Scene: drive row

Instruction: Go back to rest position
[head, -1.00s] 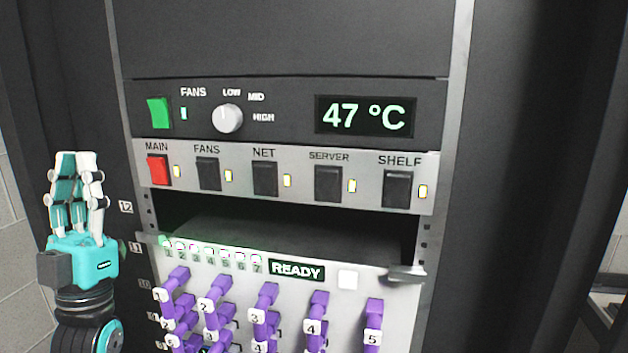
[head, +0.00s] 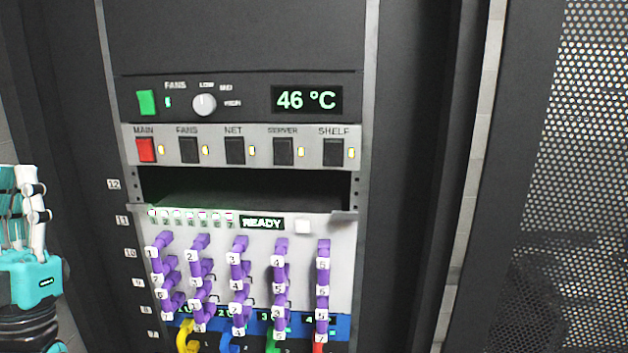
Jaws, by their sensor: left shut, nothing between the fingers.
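My left gripper (head: 22,172) is at the far left edge of the head view, partly cut off. Its teal and white fingers point up and are shut with nothing between them. It is left of the server rack and apart from it. My right gripper is not in view.
The rack has a fan panel (head: 235,83) reading 46 °C, a switch strip (head: 212,159) with a red MAIN switch (head: 146,150), and a drive unit (head: 335,240) reading READY with several purple numbered handles. Coloured cables (head: 186,335) show below. A perforated door (head: 590,180) stands at right.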

